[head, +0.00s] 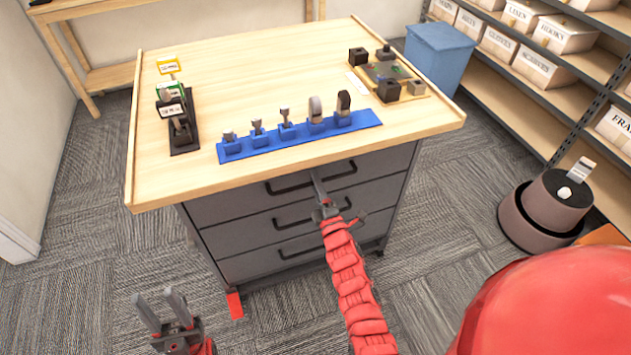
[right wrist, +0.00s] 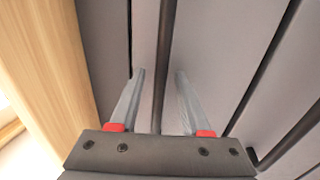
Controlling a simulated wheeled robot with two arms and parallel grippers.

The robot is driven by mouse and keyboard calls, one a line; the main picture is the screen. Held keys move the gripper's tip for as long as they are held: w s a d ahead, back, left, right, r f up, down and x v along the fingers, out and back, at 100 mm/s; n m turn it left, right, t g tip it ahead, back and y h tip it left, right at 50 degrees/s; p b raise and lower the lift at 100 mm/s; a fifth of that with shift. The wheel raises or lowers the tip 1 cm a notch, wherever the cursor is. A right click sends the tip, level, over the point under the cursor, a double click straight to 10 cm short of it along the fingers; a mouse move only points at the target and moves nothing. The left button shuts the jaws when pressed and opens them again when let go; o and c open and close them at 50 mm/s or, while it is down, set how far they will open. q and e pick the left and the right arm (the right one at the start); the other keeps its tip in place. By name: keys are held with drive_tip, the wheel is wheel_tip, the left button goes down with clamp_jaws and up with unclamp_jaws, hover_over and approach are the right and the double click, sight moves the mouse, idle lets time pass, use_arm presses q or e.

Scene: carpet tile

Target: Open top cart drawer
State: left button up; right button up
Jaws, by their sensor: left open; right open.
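The grey cart (head: 215,208) has a wooden top and several stacked drawers, each with a dark bar handle. The top drawer looks shut. My right gripper (head: 317,178) is at the middle of the top drawer's handle (head: 285,188), just under the tabletop's front edge. In the right wrist view its two fingers (right wrist: 160,75) are apart, with the handle bar (right wrist: 167,45) running between them; I cannot tell whether either finger touches it. My left gripper (head: 158,303) is open and empty, low over the carpet in front of the cart's left side.
On the wooden top (head: 250,85) stand a blue tool rack (head: 300,136), a black rack with tags (head: 184,148) and a board with dark blocks (head: 400,72). A blue bin (head: 440,55) and shelves with boxes (head: 545,65) are at right. Carpet before the cart is mostly clear.

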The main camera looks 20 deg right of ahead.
clamp_jaws()
idle(1.5)
